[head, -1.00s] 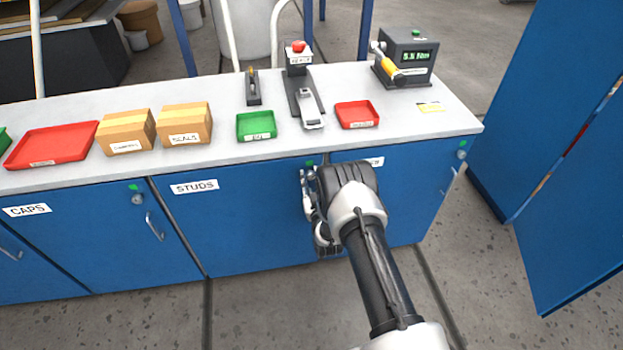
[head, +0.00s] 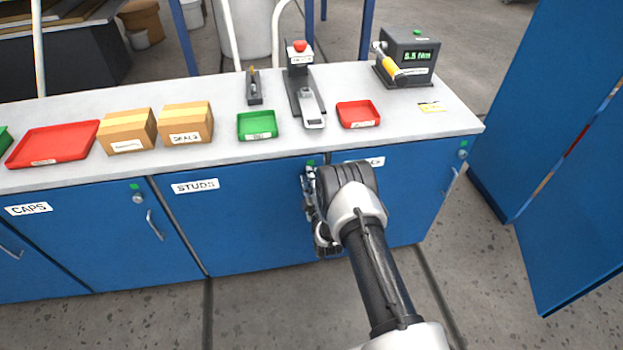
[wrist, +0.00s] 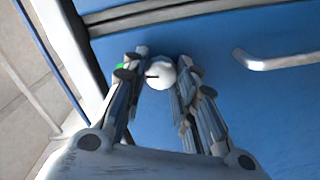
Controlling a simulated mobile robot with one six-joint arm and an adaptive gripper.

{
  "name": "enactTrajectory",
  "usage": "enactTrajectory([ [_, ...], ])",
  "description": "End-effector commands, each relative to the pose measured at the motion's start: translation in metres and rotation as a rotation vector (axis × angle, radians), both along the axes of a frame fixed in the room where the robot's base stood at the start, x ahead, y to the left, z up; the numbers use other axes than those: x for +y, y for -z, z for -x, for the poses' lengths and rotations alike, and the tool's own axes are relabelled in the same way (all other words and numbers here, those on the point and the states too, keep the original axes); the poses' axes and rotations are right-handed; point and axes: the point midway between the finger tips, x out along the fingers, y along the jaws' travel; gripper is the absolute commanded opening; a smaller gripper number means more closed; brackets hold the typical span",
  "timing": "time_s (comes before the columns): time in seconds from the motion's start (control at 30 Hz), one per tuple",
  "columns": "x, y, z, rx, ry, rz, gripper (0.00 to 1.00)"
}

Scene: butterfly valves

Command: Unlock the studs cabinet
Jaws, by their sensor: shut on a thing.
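The studs cabinet is a blue door (head: 235,225) with a white STUDS label (head: 195,186) under the grey worktop. Its bar handle (wrist: 280,60) shows at the upper right of the wrist view. Its round, pale lock (wrist: 162,76) has a short dark slot and sits between my fingertips. My gripper (wrist: 158,72) is shut on the lock. In the head view my gripper (head: 308,178) is at the door's upper right corner, and it hides the lock and handle there. A green marker (head: 311,162) shows just above it.
The caps cabinet (head: 85,235) is to the left, with its own lock (head: 138,199) and handle. The worktop (head: 220,158) above bears trays, boxes and tools. An open blue door panel (head: 575,220) stands at the right. The floor in front is clear.

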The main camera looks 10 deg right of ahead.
Motion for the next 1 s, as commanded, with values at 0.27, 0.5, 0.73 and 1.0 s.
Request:
enactTrajectory([
  [0.27, 0.0000, 0.0013, 0.0003, 0.002, 0.000, 0.150, 0.02],
  [0.5, -0.0001, 0.0015, 0.0003, 0.002, 0.000, 0.208, 0.02],
  [0.73, -0.0001, 0.0015, 0.0003, 0.001, 0.001, 0.219, 0.03],
  [1.0, -0.0001, 0.0014, 0.0003, 0.001, 0.001, 0.218, 0.28],
])
